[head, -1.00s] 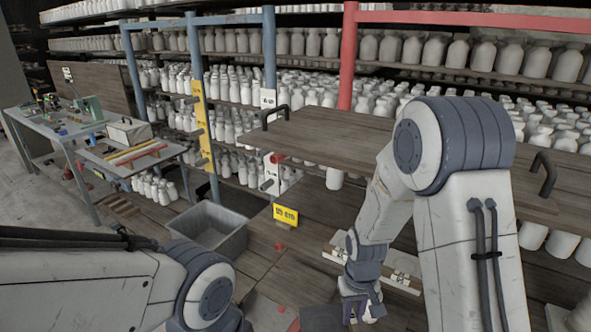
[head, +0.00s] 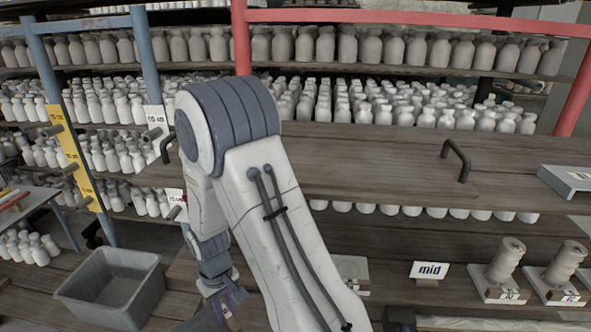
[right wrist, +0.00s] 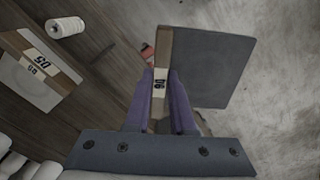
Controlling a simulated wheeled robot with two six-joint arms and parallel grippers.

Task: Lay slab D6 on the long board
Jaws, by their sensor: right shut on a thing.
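My right gripper (head: 228,303) is low in the head view, in front of the shelving. In the right wrist view its purple fingers (right wrist: 160,108) are shut on the brown edge strip of slab D6 (right wrist: 216,62). That slab is a flat dark grey plate with its white D6 label between the fingers. In the head view my arm and the frame's lower edge hide most of it. The long board (head: 350,172) is a wide wooden plank with two black handles, lying above and to the right of the gripper, apart from it. My left gripper is out of view.
A slab marked D5 (right wrist: 38,70) and a white spool (right wrist: 66,27) lie on wood beside the gripper. A grey bin (head: 112,285) stands at left. A "mid" sign (head: 430,270) and clay pieces on small bases (head: 506,262) stand at right. Bottles fill the shelves behind.

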